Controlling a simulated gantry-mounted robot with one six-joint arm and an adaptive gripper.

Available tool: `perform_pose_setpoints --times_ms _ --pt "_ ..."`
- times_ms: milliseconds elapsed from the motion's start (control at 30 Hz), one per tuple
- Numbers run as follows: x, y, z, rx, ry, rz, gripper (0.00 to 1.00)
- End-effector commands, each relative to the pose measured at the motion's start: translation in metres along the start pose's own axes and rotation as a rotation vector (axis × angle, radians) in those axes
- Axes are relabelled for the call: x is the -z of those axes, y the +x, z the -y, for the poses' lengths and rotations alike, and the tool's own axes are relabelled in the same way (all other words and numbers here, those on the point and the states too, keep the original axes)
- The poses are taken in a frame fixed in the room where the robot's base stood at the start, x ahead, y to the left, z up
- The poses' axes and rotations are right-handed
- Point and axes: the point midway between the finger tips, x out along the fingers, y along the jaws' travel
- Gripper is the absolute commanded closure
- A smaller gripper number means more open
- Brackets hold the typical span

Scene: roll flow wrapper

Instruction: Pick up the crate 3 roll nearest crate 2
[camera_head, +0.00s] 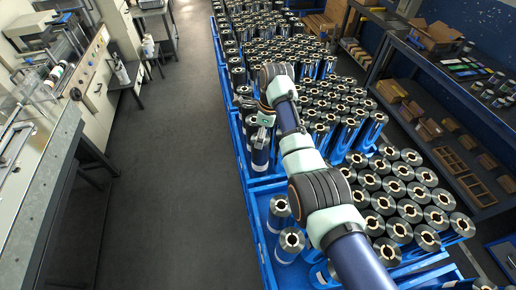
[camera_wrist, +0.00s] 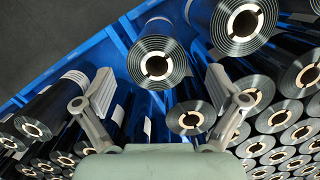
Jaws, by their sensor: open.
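Blue crates full of upright rolls stand in a row; I see no numbers to tell which is crate 3 or crate 2. In the head view my gripper (camera_head: 263,119) is over the left side of the middle crate (camera_head: 242,150), above a dark roll (camera_head: 260,157). In the wrist view my gripper (camera_wrist: 160,92) is open, its fingers apart. One roll (camera_wrist: 157,62) with a pale core shows between and beyond the fingertips, with no clear contact. A larger-looking roll (camera_wrist: 243,24) is at upper right and a lower one (camera_wrist: 190,118) shows between the fingers.
The near crate (camera_head: 262,262) has bare floor on its left, with two rolls (camera_head: 290,241) there; its right side is densely packed. Blue crate walls (camera_wrist: 62,72) run close by. A shelf rack (camera_head: 440,85) stands right; the aisle floor (camera_head: 175,170) is clear.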

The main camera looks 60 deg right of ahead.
Motion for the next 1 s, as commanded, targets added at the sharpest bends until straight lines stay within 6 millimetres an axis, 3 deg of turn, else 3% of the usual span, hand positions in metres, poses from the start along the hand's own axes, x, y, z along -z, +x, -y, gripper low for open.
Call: perform_pose_setpoints --times_ms 200,333,600,867,1000 --pt "0.0 0.024 -0.001 0.0 -0.003 0.0 0.04" --pt "0.0 0.03 -0.001 0.0 -0.004 -0.001 0.04" --pt "0.003 0.073 -0.003 0.002 -0.004 0.0 0.04" --pt "0.003 0.077 -0.003 0.003 -0.005 0.0 0.04" --pt "0.003 0.077 -0.003 0.002 -0.005 0.0 0.28"
